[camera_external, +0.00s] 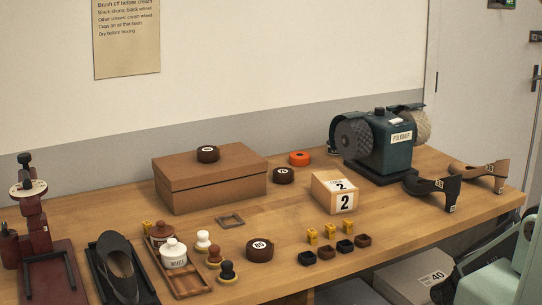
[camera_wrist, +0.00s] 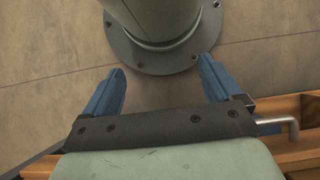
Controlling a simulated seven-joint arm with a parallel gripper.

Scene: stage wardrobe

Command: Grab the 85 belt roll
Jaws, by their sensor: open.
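A dark brown belt roll (camera_external: 259,249) with a round white label that seems to read 85 lies flat at the front middle of the wooden bench. A similar dark roll (camera_external: 207,154) lies on the lid of a brown box (camera_external: 212,187); another (camera_external: 283,175) lies on the bench right of the box. Their labels are too small to read surely. An orange roll (camera_external: 299,158) lies behind. My gripper (camera_wrist: 161,66) shows in the wrist view, its blue fingers spread apart with nothing between them; no roll shows there. Its fingers are not visible in the external view.
Around the front roll stand small brushes (camera_external: 214,256), a wooden tray (camera_external: 192,288) with pots, and small dark cups (camera_external: 326,253) with yellow blocks. A numbered box (camera_external: 334,192) and a green polisher (camera_external: 386,145) stand to the right. Bare bench lies between the front roll and numbered box.

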